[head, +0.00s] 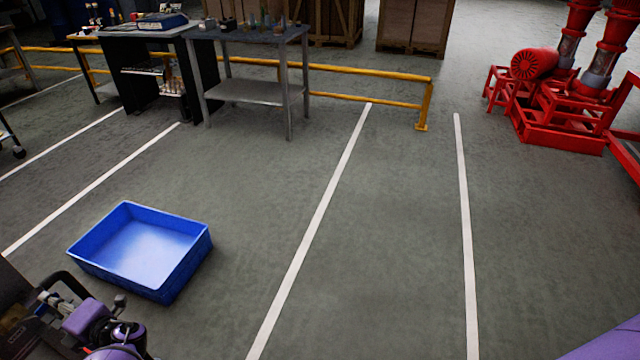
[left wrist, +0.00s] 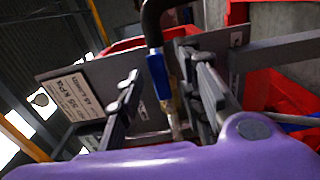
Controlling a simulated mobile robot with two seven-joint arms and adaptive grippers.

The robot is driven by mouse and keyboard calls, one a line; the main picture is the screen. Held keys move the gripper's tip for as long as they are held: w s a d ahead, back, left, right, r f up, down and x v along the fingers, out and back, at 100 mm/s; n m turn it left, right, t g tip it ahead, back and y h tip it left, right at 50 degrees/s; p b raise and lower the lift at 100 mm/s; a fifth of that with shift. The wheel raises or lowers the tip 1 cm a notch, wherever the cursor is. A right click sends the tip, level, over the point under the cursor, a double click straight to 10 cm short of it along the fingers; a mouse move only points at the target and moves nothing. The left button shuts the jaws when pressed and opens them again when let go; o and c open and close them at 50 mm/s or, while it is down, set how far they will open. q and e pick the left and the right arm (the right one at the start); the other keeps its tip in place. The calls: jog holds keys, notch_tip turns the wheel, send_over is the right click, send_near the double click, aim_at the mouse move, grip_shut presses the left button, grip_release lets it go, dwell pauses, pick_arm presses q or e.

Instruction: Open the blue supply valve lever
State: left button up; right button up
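In the left wrist view a slim blue piece (left wrist: 157,72), which looks like the supply valve lever, hangs below a black curved hose (left wrist: 152,22). A brass-coloured fitting (left wrist: 172,108) shows just below it. My left gripper (left wrist: 165,95) has its two grey fingers apart, one on each side of the blue piece. I cannot tell whether either finger touches it. In the head view my left gripper (head: 62,305) is at the lower left, beside dark equipment and a black hose. The lever cannot be made out there. My right gripper is out of view.
A grey panel with a printed label (left wrist: 80,88) stands close behind the left fingers. Red metal parts (left wrist: 270,95) are at the right. A blue bin (head: 140,250) lies on the floor, with a workbench (head: 250,35), yellow rail (head: 370,73) and red pumps (head: 560,90) beyond.

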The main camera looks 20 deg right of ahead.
pick_arm(q)
jog(key=v, duration=0.9)
jog(key=shift+s+d, duration=0.2)
jog(key=shift+s, duration=0.05)
